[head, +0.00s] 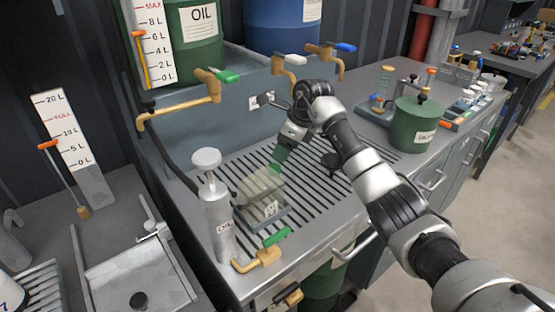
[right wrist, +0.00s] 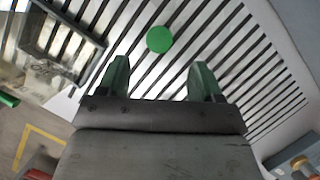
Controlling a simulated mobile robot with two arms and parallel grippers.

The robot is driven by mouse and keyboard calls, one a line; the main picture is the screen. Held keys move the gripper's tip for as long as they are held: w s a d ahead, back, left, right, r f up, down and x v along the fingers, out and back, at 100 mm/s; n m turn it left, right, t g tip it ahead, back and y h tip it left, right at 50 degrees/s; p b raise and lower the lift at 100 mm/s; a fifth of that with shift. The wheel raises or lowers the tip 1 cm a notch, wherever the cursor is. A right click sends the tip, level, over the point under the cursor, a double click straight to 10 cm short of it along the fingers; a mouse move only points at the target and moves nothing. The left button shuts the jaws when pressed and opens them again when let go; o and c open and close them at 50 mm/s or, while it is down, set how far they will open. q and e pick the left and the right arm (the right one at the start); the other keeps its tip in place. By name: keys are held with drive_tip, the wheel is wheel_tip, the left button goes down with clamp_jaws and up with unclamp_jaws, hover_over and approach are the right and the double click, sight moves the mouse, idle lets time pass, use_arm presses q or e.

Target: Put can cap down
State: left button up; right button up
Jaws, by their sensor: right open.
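A round green cap (right wrist: 160,39) shows in the right wrist view against the slatted metal grate (right wrist: 215,25); it appears to lie flat there. My right gripper (right wrist: 160,78) is open, its two green fingers apart, with the cap just beyond the fingertips and not gripped. In the head view my right gripper (head: 280,158) points down over the grate (head: 320,188), and I cannot make out the cap clearly. A pale, see-through can-like shape (head: 262,187) stands on a small dark tray left of the gripper. My left gripper is not in view.
A grey oil bottle (head: 217,222) stands at the grate's left end. Brass taps (head: 205,95) overhang the back edge. A green oil can (head: 415,124) stands at the right. The grate's middle is largely clear.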

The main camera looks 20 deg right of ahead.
drive_tip(key=shift+v, duration=2.35)
